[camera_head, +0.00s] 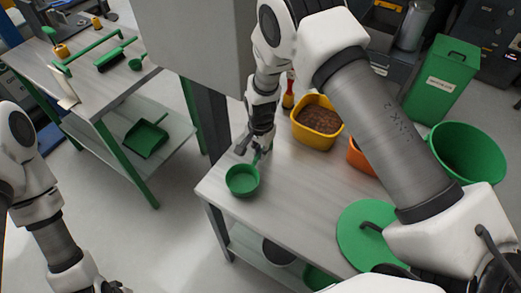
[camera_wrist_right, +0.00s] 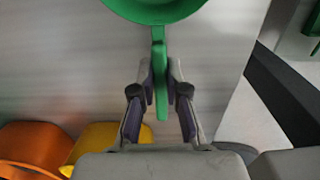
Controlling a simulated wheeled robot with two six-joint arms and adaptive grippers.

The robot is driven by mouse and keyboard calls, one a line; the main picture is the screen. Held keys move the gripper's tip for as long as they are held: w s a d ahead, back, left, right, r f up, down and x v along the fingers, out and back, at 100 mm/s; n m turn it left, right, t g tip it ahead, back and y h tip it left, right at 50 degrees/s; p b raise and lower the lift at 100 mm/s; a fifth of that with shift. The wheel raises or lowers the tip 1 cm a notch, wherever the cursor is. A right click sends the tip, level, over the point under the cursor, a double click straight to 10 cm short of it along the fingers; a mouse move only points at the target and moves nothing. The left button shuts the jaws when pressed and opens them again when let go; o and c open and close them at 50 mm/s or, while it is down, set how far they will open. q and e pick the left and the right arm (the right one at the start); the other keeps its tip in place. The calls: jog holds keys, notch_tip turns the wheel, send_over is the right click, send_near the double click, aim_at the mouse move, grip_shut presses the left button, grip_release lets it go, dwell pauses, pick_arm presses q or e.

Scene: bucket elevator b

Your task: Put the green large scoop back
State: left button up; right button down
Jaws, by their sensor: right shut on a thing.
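The green large scoop (camera_head: 242,180) is at the left end of the near table, its round bowl toward the table's left edge. My right gripper (camera_head: 258,148) is above that end, shut on the scoop's handle. In the right wrist view, the green handle (camera_wrist_right: 160,85) runs between the two fingers of the gripper (camera_wrist_right: 160,90), and the bowl (camera_wrist_right: 155,8) is cut off at the top. I cannot tell whether the bowl touches the table. My left arm shows at the left edge; its gripper is mostly cut off at the bottom.
A yellow container (camera_head: 318,128) with brown contents and an orange container (camera_head: 360,157) stand on the near table (camera_head: 215,190). A green lid (camera_head: 365,235) lies at its front. A second table (camera_head: 95,95) at the left holds green tools. A green bucket (camera_head: 467,152) stands at the right.

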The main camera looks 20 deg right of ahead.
jog(key=c, duration=1.2)
grip_release()
jog(key=shift+f, duration=0.1)
jog(key=shift+w+r, duration=0.1)
jog(key=shift+r, duration=0.4)
notch_tip(320, 180, up, 12)
jog(key=b, duration=0.3)
jog(key=shift+f, duration=0.25)
jog(key=shift+d, duration=0.1)
